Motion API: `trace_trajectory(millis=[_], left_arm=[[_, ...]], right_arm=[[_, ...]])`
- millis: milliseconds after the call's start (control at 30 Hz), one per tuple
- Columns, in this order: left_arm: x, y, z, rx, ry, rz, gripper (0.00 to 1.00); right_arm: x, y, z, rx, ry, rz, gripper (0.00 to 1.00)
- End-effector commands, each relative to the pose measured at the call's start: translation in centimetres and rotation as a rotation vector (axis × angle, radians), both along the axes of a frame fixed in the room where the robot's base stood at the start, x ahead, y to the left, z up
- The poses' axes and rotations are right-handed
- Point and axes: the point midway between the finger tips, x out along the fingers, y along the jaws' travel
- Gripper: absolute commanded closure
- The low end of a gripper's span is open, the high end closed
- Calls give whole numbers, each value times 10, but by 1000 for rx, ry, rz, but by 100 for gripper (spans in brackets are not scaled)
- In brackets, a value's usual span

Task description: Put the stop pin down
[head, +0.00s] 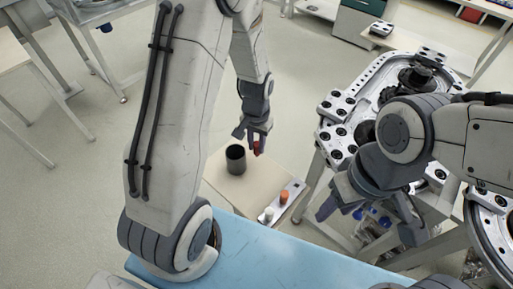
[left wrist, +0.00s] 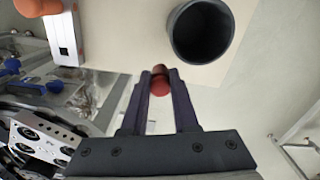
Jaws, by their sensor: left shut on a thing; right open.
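The red stop pin (head: 257,148) is held between the fingertips of my left gripper (head: 254,137). In the left wrist view the red pin (left wrist: 159,84) shows between the two dark fingers, with its rounded end visible. My left gripper is shut on it, above the tan tabletop (head: 222,184) near its edge. A dark open cup (head: 236,161) stands upright on that top, beside the pin and apart from it. My right gripper (head: 368,218) is open and empty, in front of the metal ring track (head: 334,107).
A blue surface (head: 285,258) is in front. The ring track's stand crowds the right. Open floor lies behind and left of the tan top.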

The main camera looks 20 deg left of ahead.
Motion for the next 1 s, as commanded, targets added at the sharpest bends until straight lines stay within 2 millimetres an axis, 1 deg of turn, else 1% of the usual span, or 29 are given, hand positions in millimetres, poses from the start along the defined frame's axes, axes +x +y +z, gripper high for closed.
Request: trace_trajectory(millis=[33, 100, 200, 467, 567, 600, 667, 1000], left_arm=[[-2, 0, -8, 0, 7, 0, 100], [-1, 0, -17, 0, 5, 0, 100], [-1, 0, -24, 0, 2, 0, 100], [0, 0, -25, 0, 0, 0, 100], [0, 0, -29, 0, 0, 0, 100], [0, 0, -28, 0, 0, 0, 65], [0, 0, -28, 0, 0, 0, 42], [0, 0, -25, 0, 0, 0, 42]], right_arm=[[0, 0, 3, 0, 0, 0, 50], [0, 0, 4, 0, 0, 0, 50], [0, 0, 5, 0, 0, 0, 50], [0, 0, 4, 0, 0, 0, 50], [0, 0, 1, 0, 0, 0, 50], [0, 0, 2, 0, 0, 0, 50], [0, 0, 2, 0, 0, 0, 50], [0, 0, 4, 0, 0, 0, 50]])
